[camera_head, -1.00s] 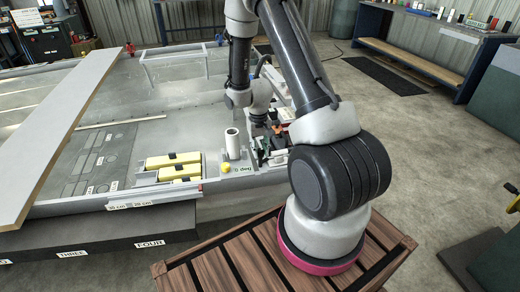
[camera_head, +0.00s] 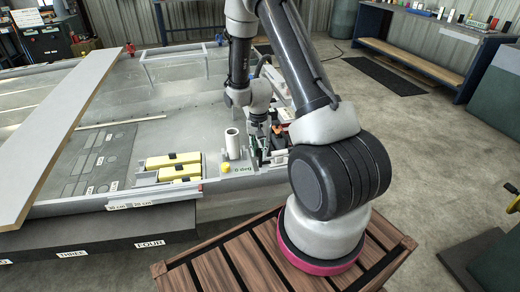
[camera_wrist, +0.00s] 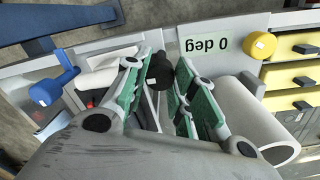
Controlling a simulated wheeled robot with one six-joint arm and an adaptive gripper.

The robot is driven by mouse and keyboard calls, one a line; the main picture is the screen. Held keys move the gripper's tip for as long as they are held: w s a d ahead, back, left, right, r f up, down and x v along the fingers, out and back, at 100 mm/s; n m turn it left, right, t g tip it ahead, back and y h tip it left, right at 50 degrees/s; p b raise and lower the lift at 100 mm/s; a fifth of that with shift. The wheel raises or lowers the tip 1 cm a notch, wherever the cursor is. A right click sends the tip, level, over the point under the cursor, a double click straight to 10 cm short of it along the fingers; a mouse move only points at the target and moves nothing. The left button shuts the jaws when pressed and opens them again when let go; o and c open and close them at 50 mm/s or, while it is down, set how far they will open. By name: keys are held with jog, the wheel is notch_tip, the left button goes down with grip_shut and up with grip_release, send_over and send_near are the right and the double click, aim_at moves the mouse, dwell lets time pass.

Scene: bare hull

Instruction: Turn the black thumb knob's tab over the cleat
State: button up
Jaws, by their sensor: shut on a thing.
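In the wrist view the black thumb knob (camera_wrist: 160,70) shows as a dark round head between the tips of my gripper (camera_wrist: 157,72). The green-padded fingers are closed in on it from both sides. Its tab cannot be made out, and I cannot pick out the cleat for certain. In the head view my gripper (camera_head: 262,150) is low at the bench's near edge, right of the white cylinder, and the knob is hidden there.
A "0 deg" label (camera_wrist: 210,44), a yellow knob (camera_wrist: 258,45) and a white cylinder (camera_wrist: 240,110) are close by. Yellow blocks (camera_head: 172,160) and a long pale board (camera_head: 65,130) are farther left.

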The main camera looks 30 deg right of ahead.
aim_at(259, 150)
dwell(0.3)
jog(key=o, duration=1.1)
jog(key=shift+c, duration=0.2)
notch_tip(259, 150, up, 12)
jog(key=shift+w, duration=0.2)
jog(key=shift+a, duration=0.1)
